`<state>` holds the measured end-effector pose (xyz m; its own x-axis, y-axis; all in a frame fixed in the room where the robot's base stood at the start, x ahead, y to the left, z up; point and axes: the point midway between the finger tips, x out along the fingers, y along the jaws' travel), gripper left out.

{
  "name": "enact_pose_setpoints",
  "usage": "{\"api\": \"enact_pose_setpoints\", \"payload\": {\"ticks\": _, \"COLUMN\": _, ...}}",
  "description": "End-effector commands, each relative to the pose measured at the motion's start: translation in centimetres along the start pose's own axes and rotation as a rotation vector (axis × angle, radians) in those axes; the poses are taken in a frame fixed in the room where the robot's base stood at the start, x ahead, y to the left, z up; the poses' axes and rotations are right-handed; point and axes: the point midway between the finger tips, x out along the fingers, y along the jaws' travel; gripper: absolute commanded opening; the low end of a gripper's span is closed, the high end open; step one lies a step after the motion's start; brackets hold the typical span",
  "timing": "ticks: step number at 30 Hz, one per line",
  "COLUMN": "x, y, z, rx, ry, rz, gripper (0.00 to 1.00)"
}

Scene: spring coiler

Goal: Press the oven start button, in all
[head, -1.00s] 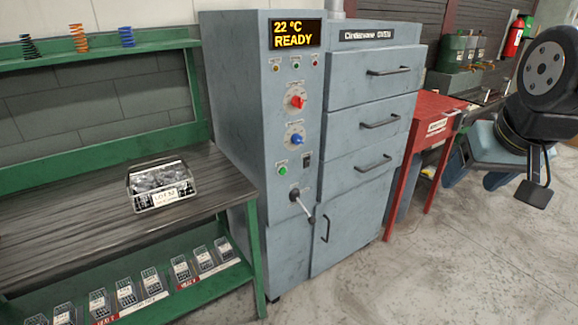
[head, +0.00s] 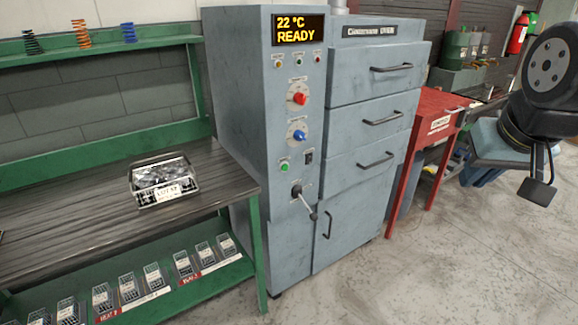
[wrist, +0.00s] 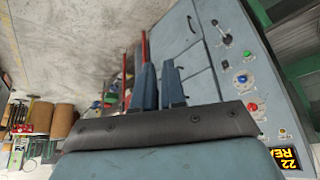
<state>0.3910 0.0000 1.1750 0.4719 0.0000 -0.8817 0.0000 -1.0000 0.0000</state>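The oven (head: 262,200) is a tall grey-blue cabinet with a control strip on its left. Its display (head: 299,29) reads 22 °C READY. A round green button (head: 284,166) sits below the blue knob (head: 297,135) and red knob (head: 298,97), left of a small black switch (head: 309,156). In the wrist view the panel is turned, with the green button (wrist: 227,40) right of my fingers. My gripper (wrist: 158,75) shows two blue fingers side by side with a narrow gap, nothing visibly between them. They point away from the panel's button, well apart from it.
A lever (head: 303,200) sticks out below the green button. Drawer handles (head: 392,67) project from the oven front. A green workbench (head: 150,220) holding a lot tray (head: 160,197) stands at left, a red table (head: 440,110) at right. The floor in front is clear.

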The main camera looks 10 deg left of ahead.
Motion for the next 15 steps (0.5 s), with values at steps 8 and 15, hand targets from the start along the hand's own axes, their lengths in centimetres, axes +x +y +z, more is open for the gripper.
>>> {"api": "enact_pose_setpoints", "payload": {"ticks": 8, "x": 0.00, "y": 0.00, "z": 0.00, "rx": 0.000, "ry": 0.000, "rz": 0.000, "gripper": 0.00}}
{"api": "enact_pose_setpoints", "payload": {"ticks": 15, "x": 0.00, "y": 0.00, "z": 0.00, "rx": 0.000, "ry": 0.000, "rz": 0.000, "gripper": 0.00}}
